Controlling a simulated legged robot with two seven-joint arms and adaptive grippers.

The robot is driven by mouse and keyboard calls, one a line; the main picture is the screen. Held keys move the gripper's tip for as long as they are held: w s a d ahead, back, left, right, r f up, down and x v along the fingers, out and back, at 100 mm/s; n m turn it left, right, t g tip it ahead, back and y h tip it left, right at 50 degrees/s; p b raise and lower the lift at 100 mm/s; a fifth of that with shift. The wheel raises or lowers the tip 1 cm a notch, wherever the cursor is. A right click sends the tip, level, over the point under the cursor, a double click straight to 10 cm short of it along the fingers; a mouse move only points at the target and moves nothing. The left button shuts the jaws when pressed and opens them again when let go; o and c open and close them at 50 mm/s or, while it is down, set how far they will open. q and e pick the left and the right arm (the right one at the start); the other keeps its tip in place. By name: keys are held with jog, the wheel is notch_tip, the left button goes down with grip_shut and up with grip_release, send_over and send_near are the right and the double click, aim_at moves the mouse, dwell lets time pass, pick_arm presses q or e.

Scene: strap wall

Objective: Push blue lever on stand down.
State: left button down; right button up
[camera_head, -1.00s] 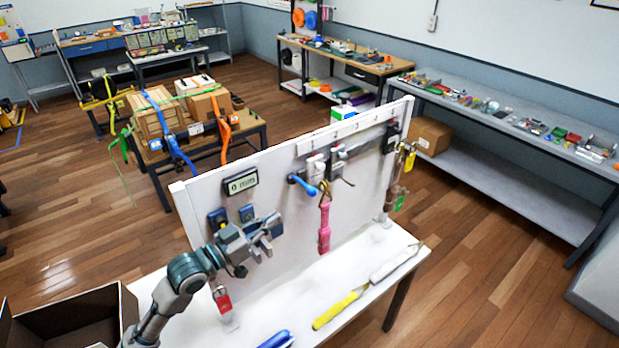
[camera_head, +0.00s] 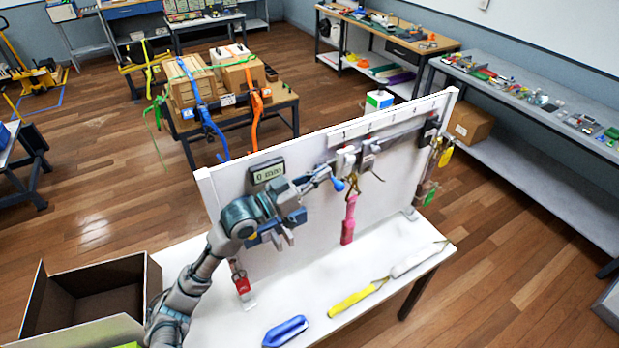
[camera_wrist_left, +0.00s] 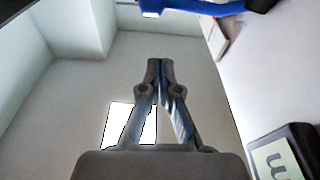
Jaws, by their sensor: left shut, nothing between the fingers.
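The blue lever (camera_head: 338,185) sticks out from the upright white panel (camera_head: 300,250) of the stand. My left gripper (camera_head: 322,175) is shut and empty, in front of the panel just left of the lever. It overlaps the lever's hub in the head view, so I cannot tell there whether they touch. In the left wrist view the closed fingertips (camera_wrist_left: 158,66) point along the panel. The blue lever (camera_wrist_left: 195,5) crosses the top edge, apart from the fingertips in the picture and cut off by the frame. My right gripper is not in view.
A display (camera_head: 267,172) sits behind my left gripper. A yellow-handled tool (camera_head: 352,300) and a blue object (camera_head: 285,331) lie on the white tabletop. An open box (camera_head: 95,290) stands at left.

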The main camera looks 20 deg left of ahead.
pick_arm(q)
jog(key=w+d+f+p, duration=0.1)
jog(key=w+d+f, duration=0.1)
jog(key=d, duration=0.1)
jog(key=shift+w+d+p, duration=0.15)
jog(key=shift+p, duration=0.2)
jog(key=shift+d+f, duration=0.1)
jog(key=shift+f, duration=0.3)
jog(key=shift+a, duration=0.2)
jog(key=m+b, duration=0.1)
jog(key=b, duration=0.1)
jog(key=f+m+b, duration=0.1)
jog(key=b, duration=0.1)
jog(key=f+m+b, duration=0.1)
jog(key=b, duration=0.1)
jog(key=shift+s+d+f+m+g+h, duration=0.1)
jog(key=shift+s+m+g+h, duration=0.2)
jog(key=shift+h, duration=0.1)
jog(key=shift+s+d+f, duration=0.1)
jog(key=shift+d+f, duration=0.15)
jog(key=shift+d, duration=0.05)
send_near(340, 190)
jog(key=v, duration=0.3)
jog(key=shift+a+f, duration=0.15)
jog(key=shift+a, duration=0.05)
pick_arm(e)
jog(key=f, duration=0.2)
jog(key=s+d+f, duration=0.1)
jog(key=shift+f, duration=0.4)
